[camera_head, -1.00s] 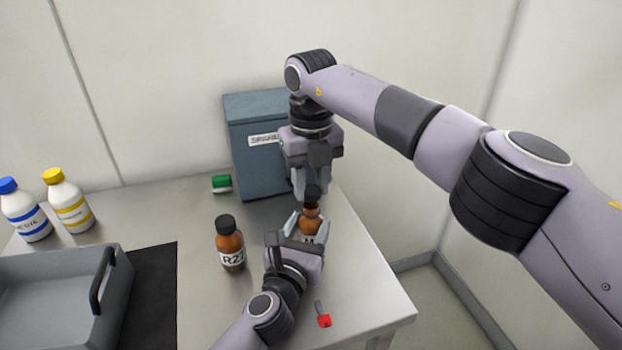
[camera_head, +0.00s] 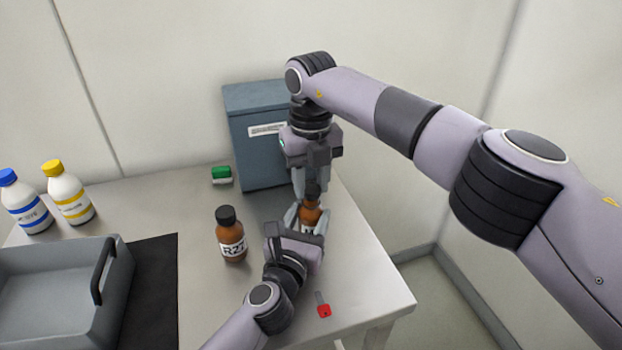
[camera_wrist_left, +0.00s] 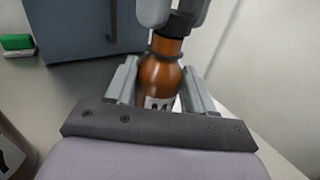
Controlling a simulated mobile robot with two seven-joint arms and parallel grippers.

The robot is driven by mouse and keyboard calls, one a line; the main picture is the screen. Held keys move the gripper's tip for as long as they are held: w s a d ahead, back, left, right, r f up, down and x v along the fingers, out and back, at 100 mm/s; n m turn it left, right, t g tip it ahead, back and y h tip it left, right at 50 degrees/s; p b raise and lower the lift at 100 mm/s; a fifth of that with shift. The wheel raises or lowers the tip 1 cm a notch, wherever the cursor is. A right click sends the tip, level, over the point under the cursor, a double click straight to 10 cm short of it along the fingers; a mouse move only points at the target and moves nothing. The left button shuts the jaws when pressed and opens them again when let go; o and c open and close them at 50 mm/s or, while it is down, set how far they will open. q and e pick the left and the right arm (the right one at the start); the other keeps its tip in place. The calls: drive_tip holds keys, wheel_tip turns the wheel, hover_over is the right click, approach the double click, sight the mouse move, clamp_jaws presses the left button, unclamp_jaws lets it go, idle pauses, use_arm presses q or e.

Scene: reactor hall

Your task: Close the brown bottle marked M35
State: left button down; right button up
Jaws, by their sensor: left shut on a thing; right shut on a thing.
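The brown bottle (camera_head: 309,216) stands near the right side of the table, with its label mostly hidden; in the left wrist view (camera_wrist_left: 160,76) only an "M" shows in part. My left gripper (camera_head: 303,220) is shut around the bottle's body from the front. My right gripper (camera_head: 311,186) points down from above and is shut on the black cap (camera_wrist_left: 176,24). The cap is at the bottle's neck. I cannot tell how far it is screwed on.
Another brown bottle marked R27 (camera_head: 231,236) stands just left of my left arm. A grey box (camera_head: 258,150) is behind, with a green-and-white object (camera_head: 222,175) beside it. A red-tagged item (camera_head: 323,310) lies near the front. A grey tray (camera_head: 55,268) and two white bottles (camera_head: 70,196) are at left.

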drive_tip(key=shift+f, duration=0.6)
drive_tip(key=m, duration=1.7)
drive_tip(key=shift+m, duration=0.3)
drive_tip(key=m, duration=0.4)
drive_tip(key=shift+m, duration=0.3)
drive_tip(key=m, duration=0.7)
